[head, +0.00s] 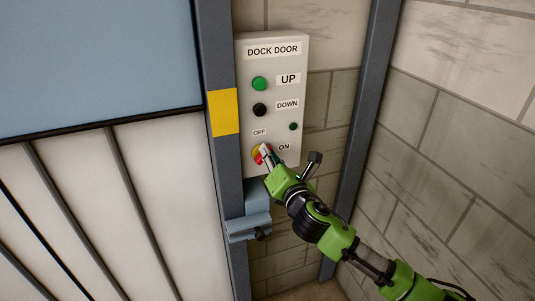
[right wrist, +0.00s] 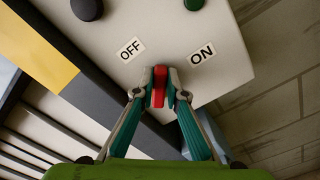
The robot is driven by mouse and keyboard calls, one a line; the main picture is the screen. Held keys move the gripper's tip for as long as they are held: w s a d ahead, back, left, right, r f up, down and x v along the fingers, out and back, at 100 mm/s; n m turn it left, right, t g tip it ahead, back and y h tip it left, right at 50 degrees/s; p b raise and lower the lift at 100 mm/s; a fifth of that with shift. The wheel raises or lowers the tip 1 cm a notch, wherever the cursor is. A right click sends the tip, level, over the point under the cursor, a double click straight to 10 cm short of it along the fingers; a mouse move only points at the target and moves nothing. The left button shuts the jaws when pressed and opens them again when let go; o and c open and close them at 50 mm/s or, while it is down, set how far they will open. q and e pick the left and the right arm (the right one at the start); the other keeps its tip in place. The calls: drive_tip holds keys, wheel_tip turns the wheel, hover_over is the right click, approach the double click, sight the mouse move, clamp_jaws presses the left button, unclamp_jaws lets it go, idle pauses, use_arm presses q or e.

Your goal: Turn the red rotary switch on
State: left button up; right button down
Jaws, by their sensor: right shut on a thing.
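The red rotary switch (head: 258,159) sits low on the grey dock door control box (head: 246,118), on a yellow backing, between the OFF and ON labels. My right gripper (head: 266,153) is at the switch, its fingers covering part of it. In the right wrist view the fingers of my right gripper (right wrist: 158,93) are shut on the two sides of the red switch handle (right wrist: 159,84). There the handle stands between the OFF label (right wrist: 131,49) on its left and the ON label (right wrist: 202,53) on its right. My left gripper is out of view.
Above the switch are a green UP button (head: 259,84), a black DOWN button (head: 260,110) and a small dark green light (head: 293,126). A blue-grey post (head: 216,60) with a yellow patch stands left of the box. A block wall (head: 455,110) is at right.

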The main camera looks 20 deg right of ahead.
drive_tip(key=shift+d+f+m+b, duration=0.15)
drive_tip(key=shift+f+m, duration=0.15)
drive_tip(key=shift+m, duration=1.35)
drive_tip(key=shift+d+f+m+b, duration=0.1)
drive_tip(key=shift+f+m, duration=0.15)
drive_tip(key=shift+m, duration=1.35)
drive_tip(key=shift+d+f+m+b, duration=0.15)
drive_tip(key=shift+f+m, duration=0.15)
drive_tip(key=shift+m, duration=1.35)
drive_tip(key=c, duration=2)
unclamp_jaws()
drive_tip(key=shift+c, duration=0.2)
drive_tip(key=shift+s, duration=0.1)
drive_tip(key=s, duration=1.1)
drive_tip(key=shift+s+d, duration=0.2)
drive_tip(key=shift+s, duration=0.2)
